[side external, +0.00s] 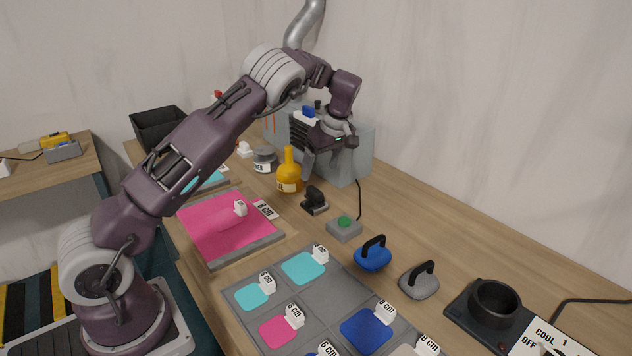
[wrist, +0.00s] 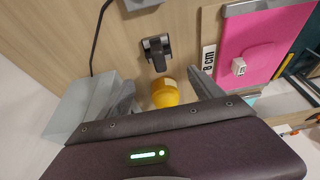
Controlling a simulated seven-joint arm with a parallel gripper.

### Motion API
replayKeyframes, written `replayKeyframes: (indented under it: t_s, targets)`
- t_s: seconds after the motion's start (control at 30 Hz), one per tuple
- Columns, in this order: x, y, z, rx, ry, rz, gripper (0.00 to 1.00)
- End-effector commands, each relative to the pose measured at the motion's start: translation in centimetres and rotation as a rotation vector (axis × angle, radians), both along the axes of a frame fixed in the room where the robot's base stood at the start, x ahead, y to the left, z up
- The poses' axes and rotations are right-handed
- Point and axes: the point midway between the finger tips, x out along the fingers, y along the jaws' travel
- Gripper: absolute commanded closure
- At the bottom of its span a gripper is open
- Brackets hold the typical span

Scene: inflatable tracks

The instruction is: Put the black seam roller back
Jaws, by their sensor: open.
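A small black tool on a low dark base, which looks like the black seam roller in its stand (side external: 314,200), is on the table beside the yellow bottle (side external: 289,176). In the wrist view the black tool (wrist: 156,48) lies beyond my fingertips, apart from them. My gripper (side external: 322,160) is open and points down, above the table near the grey box. The wrist view shows my gripper (wrist: 165,88) with its fingers spread and the yellow bottle (wrist: 165,94) below, between them in the picture. Nothing is visibly held.
The grey box (side external: 362,150) stands behind my gripper. A pink sheet (side external: 222,226) on a board lies left of the black tool.

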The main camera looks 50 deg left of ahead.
Motion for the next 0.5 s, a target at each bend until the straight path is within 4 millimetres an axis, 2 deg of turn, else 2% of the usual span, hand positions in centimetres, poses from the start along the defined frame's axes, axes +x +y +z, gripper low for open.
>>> replayKeyframes:
  t_s: [0.27, 0.37, 0.47, 0.5]
  targets:
    - [-0.3, -0.7, 2.0, -0.014, -0.005, -0.012, 0.24]
    - [-2.1, -2.4, 5.5, -0.080, -0.031, -0.086, 0.24]
    - [-6.0, -6.0, 10.8, -0.175, -0.071, -0.266, 0.24]
    - [-8.0, -7.8, 12.8, -0.206, -0.090, -0.359, 0.24]
